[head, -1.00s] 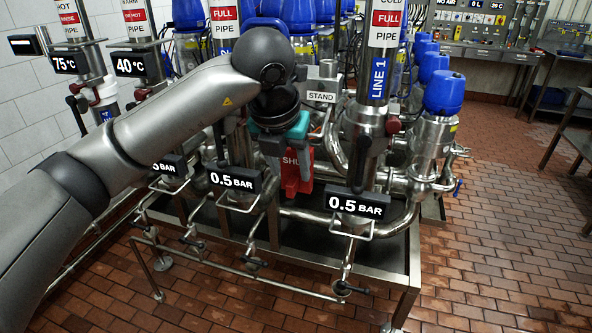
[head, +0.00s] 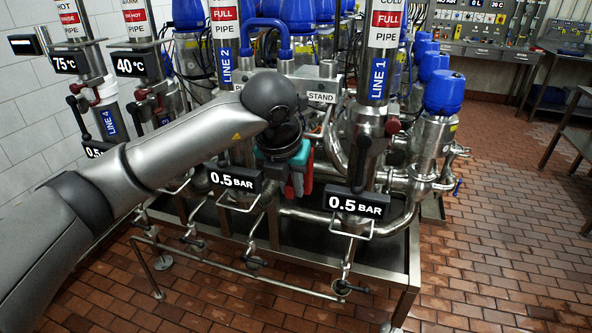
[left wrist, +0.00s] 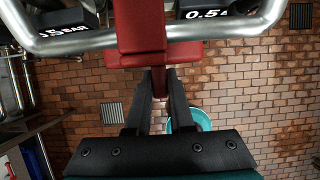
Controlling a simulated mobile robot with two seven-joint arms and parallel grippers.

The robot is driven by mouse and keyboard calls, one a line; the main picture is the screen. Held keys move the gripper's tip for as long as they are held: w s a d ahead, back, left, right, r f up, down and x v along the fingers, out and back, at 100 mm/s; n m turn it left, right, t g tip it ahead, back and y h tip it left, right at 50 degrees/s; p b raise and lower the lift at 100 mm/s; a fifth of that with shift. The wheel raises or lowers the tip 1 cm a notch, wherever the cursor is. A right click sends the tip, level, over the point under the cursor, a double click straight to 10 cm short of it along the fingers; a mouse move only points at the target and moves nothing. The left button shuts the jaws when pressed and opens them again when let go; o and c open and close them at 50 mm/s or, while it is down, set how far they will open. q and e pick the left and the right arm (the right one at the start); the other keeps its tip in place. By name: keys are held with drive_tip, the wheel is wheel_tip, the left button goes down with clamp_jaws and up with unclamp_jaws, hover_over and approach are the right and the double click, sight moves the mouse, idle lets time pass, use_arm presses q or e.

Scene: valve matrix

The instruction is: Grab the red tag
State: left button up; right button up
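The red tag (head: 307,178) hangs low among the pipes, between the two central 0.5 BAR signs in the head view. My left gripper, with a teal body, covers much of it there. In the left wrist view the red tag (left wrist: 141,28) stands at top centre, at a bent steel bar. The two dark fingers of my left gripper (left wrist: 159,85) point at it, and a narrow red part shows in the gap between them. My right gripper is not in view.
The bent steel bar (left wrist: 80,42) passes close to the tag. 0.5 BAR signs (head: 357,202) (head: 235,181) flank it, with the LINE 1 pipe (head: 377,85) to the right. A metal bench frame (head: 395,250) stands below. The brick floor at right is open.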

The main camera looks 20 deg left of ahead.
use_arm(q)
clamp_jaws()
idle(0.9)
